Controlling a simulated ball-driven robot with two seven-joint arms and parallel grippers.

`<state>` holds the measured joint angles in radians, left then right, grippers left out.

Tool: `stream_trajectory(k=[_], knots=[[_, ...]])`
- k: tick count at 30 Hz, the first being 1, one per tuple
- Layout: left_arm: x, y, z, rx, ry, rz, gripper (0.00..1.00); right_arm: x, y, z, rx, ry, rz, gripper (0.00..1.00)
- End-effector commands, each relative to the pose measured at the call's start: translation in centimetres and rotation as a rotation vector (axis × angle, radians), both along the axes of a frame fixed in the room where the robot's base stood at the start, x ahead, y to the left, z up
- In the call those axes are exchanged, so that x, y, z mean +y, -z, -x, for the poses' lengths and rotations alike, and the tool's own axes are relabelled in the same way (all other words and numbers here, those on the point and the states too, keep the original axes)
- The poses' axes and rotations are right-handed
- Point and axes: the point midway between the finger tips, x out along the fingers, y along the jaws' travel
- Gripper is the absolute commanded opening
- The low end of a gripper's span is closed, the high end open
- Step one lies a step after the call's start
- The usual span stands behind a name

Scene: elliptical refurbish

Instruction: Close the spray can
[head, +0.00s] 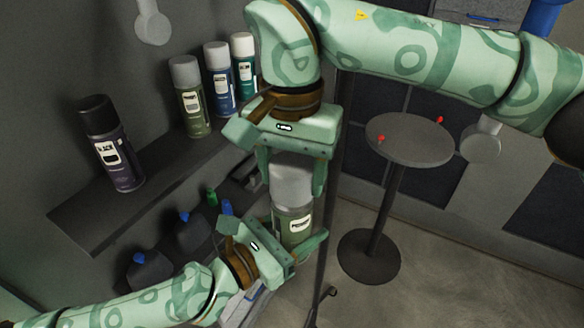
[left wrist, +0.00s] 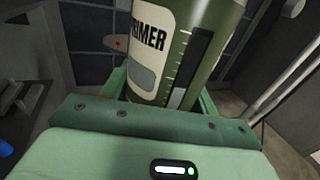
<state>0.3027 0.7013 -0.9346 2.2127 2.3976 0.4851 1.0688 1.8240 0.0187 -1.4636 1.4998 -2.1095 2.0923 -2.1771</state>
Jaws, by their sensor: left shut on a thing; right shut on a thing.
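A green spray can (head: 293,226) with a "PRIMER" label stands roughly upright in front of me, slightly tilted. A grey cap (head: 292,182) is at its top. My right gripper (head: 292,186) comes down from above and is shut on the grey cap. My left gripper (head: 300,236) comes from the lower left and is shut on the can body. The can (left wrist: 185,45) fills the upper middle of the left wrist view, between the fingers. The cap sits at or just above the can's top; whether it is fully seated I cannot tell.
A dark shelf (head: 160,195) at the left holds a black-capped can (head: 115,150) and several other spray cans. Dark bottles with blue caps (head: 150,270) stand below. A round grey table (head: 410,140) stands at the right. Open floor lies at the lower right.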

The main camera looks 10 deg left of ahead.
Motion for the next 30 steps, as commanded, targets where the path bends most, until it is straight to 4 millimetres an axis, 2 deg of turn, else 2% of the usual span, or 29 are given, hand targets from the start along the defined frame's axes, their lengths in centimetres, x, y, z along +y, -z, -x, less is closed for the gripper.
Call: stream_trajectory(k=[26, 27, 29, 30], knots=[[0.0, -0.1, 0.0, -0.002, 0.0, 0.001, 0.18, 0.0, 1.3, 0.0, 0.001, 0.0, 0.0, 0.36], [0.0, -0.1, 0.0, -0.002, 0.0, 0.001, 0.18, 0.0, 1.3, 0.0, 0.001, 0.0, 0.0, 0.65], [0.0, -0.1, 0.0, -0.002, 0.0, 0.001, 0.18, 0.0, 1.3, 0.0, 0.001, 0.001, 0.0, 0.82], [0.0, -0.1, 0.0, -0.002, 0.0, 0.001, 0.18, 0.0, 1.3, 0.0, 0.001, 0.001, 0.0, 0.82]])
